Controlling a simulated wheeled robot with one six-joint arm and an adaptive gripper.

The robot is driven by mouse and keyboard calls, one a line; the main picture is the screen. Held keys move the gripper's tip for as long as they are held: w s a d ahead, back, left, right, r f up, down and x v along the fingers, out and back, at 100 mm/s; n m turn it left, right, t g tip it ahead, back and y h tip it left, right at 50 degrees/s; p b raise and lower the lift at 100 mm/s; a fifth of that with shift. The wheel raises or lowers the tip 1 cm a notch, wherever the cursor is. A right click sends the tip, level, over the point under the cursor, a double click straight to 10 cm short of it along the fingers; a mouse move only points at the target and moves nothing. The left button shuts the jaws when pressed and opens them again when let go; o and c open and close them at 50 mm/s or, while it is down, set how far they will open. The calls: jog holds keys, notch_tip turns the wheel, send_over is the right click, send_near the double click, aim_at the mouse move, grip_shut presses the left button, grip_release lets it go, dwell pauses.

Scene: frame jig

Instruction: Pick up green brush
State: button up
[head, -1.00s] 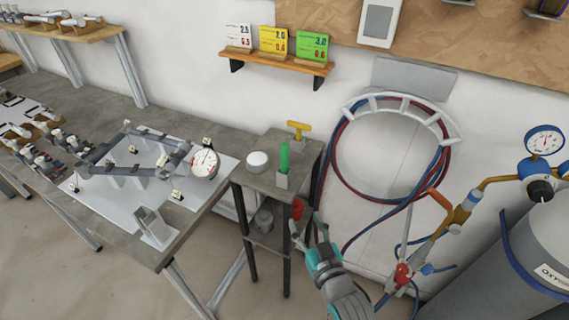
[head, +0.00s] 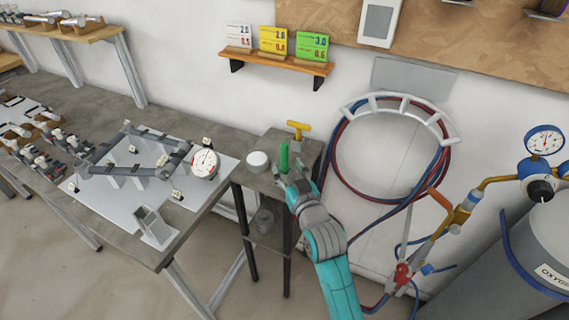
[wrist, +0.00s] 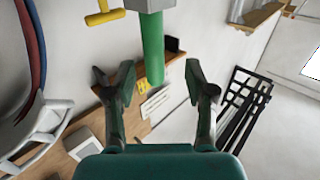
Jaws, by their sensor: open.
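The green brush (head: 284,158) stands upright on the small side stand (head: 311,150), its green handle showing above my gripper. My gripper (head: 287,178) is at the stand's top, right at the brush. In the wrist view the green handle (wrist: 152,52) comes down from the top edge between the two open fingers of my gripper (wrist: 158,84). The fingers are apart from it on both sides, with the handle nearer the left finger. The lower part of the brush and its holder are mostly hidden behind my gripper in the head view.
A white round container (head: 258,161) stands left of the brush, and a yellow T-handled tool (head: 298,129) stands behind it. The workbench (head: 215,196) with a frame jig and dial gauge is at the left. Red and blue hoses (head: 329,172) hang at the right.

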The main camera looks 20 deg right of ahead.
aim_at(286, 158)
jog(key=w, duration=0.4)
jog(key=shift+d+r, duration=0.2)
jog(key=shift+d, duration=0.15)
jog(key=shift+w, duration=0.65)
jog(key=shift+c, duration=0.3)
grip_shut()
